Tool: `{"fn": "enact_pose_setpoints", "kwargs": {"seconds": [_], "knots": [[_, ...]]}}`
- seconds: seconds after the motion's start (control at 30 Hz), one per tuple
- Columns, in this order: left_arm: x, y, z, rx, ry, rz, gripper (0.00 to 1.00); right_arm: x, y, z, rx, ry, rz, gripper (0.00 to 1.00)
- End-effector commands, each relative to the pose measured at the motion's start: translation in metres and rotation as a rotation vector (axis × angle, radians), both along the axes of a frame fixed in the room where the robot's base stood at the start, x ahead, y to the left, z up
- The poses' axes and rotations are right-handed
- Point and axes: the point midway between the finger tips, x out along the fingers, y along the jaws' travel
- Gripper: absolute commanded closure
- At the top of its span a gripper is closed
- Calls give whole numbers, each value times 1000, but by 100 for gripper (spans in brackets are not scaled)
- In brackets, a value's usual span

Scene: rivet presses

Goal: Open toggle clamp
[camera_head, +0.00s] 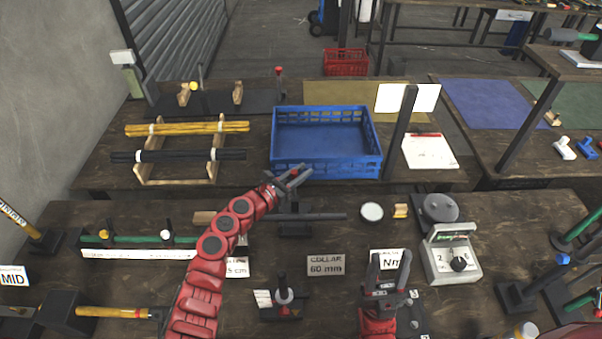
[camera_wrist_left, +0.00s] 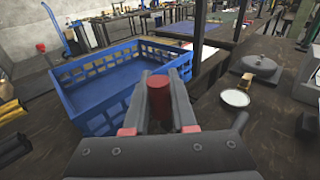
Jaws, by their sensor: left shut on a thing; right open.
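My left gripper (camera_head: 298,173) reaches in from the left, just in front of the blue crate. It is shut on a red cylindrical knob (camera_wrist_left: 159,97), which shows between its two fingers in the left wrist view. The knob looks like the toggle clamp's handle grip; the lever below it is hidden by the gripper. Below the gripper, a dark horizontal bar (camera_head: 325,216) rests on a dark mount (camera_head: 295,229), probably the clamp's place. My right gripper (camera_head: 389,262) is open and empty at the lower middle, fingers pointing away from me, apart from the clamp.
The blue crate (camera_head: 326,176) stands right behind the left gripper; its wall is also close in the left wrist view (camera_wrist_left: 101,116). A COLLAR 60 mm sign (camera_head: 325,265) and a small press (camera_head: 284,296) stand nearer. A meter box (camera_head: 450,261) and a round white dish (camera_head: 372,211) are to the right.

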Motion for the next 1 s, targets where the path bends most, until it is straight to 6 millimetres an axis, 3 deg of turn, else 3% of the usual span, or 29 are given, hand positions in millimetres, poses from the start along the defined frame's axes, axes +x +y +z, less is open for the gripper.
{"fn": "enact_pose_setpoints", "kwargs": {"seconds": [0.03,0.07,0.2,0.57,1.0], "knots": [[3,2,7,-5,-9,8,100,0,0,1,0,0,0,50],[3,2,7,-6,-10,8,70,0,0,1,0,0,0,50],[2,1,7,-5,-9,5,45,0,0,1,0,0,0,50],[-1,3,6,-5,-8,2,45,0,0,1,0,0,0,50],[-46,49,9,-4,-7,3,45,0,0,-6,0,0,0,50]]}}
